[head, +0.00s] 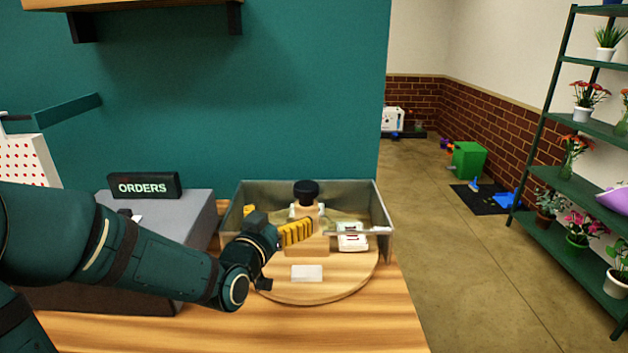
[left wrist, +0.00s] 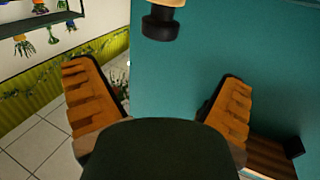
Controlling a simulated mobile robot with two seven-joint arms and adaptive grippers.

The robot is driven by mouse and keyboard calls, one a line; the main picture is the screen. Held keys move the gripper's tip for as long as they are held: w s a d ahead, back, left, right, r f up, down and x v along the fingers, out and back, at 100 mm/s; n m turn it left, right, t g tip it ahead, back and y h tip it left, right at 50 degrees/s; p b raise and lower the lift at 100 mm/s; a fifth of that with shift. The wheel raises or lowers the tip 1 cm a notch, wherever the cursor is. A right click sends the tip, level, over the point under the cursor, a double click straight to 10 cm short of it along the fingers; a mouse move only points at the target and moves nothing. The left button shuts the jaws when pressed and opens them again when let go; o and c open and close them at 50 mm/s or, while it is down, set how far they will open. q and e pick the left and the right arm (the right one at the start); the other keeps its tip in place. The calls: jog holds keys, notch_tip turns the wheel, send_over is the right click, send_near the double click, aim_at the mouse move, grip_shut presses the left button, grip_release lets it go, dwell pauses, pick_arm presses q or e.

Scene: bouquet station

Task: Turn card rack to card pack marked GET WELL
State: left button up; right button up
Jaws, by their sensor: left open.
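The card rack (head: 335,288) is a round wooden turntable with a raised middle and a black-topped knob (head: 306,190). A white card pack (head: 307,272) lies at its front and another pale pack (head: 350,243) at its right. I cannot read GET WELL on either. My left gripper (head: 281,219) is open and empty, over the rack's left part, in front of the knob. In the left wrist view its orange fingers (left wrist: 155,75) are spread, with the black knob (left wrist: 159,27) beyond them at the top, apart from them. My arm and gripper hide the rack's left side.
A grey metal bin wall (head: 376,205) stands around the rack's back and sides. Left of it is a grey box (head: 185,215) with an ORDERS sign (head: 143,187). The wooden table (head: 370,325) is clear in front. A green plant shelf (head: 560,175) stands far right.

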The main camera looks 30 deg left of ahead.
aim_at(301, 193)
pick_arm(q)
jog(key=w, duration=0.4)
jog(key=w+a, duration=0.1)
jog(key=w, duration=0.4)
jog(key=w+a, duration=0.1)
jog(key=w, duration=0.3)
jog(key=shift+w+b, duration=0.15)
jog(key=shift+b, duration=0.15)
jog(key=c, duration=1.3)
